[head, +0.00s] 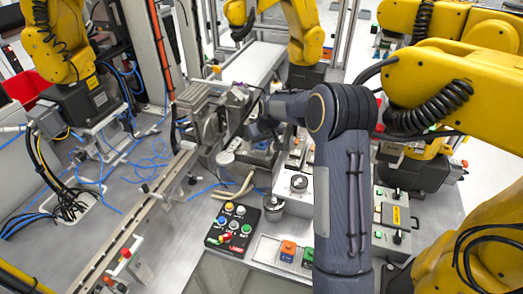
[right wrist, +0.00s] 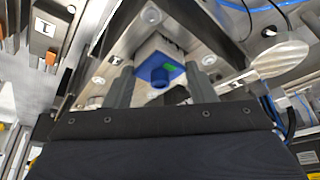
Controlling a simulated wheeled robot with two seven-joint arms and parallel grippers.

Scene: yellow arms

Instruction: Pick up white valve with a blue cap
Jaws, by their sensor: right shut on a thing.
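The white valve with a blue cap (right wrist: 160,73) shows in the right wrist view, between the two dark fingers of my right gripper (right wrist: 160,88). A small green mark shows beside the cap. The fingers stand on either side of the valve's white body, and the gripper is shut on it. In the head view my dark right arm reaches up from the bottom and bends left, with its gripper (head: 258,128) over the machinery near the middle. I cannot make out the valve clearly there. My left gripper is not in view.
A black box with coloured buttons (head: 234,229) sits on the grey table, with a round metal part (head: 272,206) beside it. A long metal rail (head: 140,222) runs along the left. Yellow robot arms (head: 455,85) crowd the right. A round metal disc (right wrist: 280,58) is near the gripper.

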